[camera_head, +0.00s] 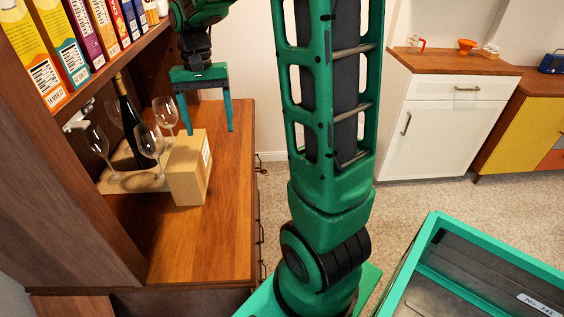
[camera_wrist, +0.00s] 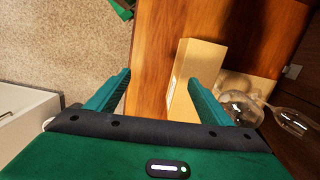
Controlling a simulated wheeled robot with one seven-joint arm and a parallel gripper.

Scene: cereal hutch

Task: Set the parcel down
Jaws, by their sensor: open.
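The parcel, a plain tan cardboard box (camera_head: 186,172) with a white label on one side, stands upright on the wooden counter of the hutch (camera_head: 225,230). It also shows in the wrist view (camera_wrist: 190,75), just beyond my fingers. My gripper (camera_head: 205,118) is open and empty, above and behind the parcel in the head view. In the wrist view the gap between my fingers (camera_wrist: 158,82) lies partly over bare counter, with the right finger near the parcel. I cannot tell if that finger touches it.
A tray with several wine glasses (camera_head: 149,140) and a dark bottle (camera_head: 128,110) stands left of the parcel. Cereal boxes (camera_head: 70,45) line the shelf above. The counter's front right part is clear. A green-rimmed bin (camera_head: 432,225) is at lower right; a white cabinet (camera_head: 437,125) stands behind.

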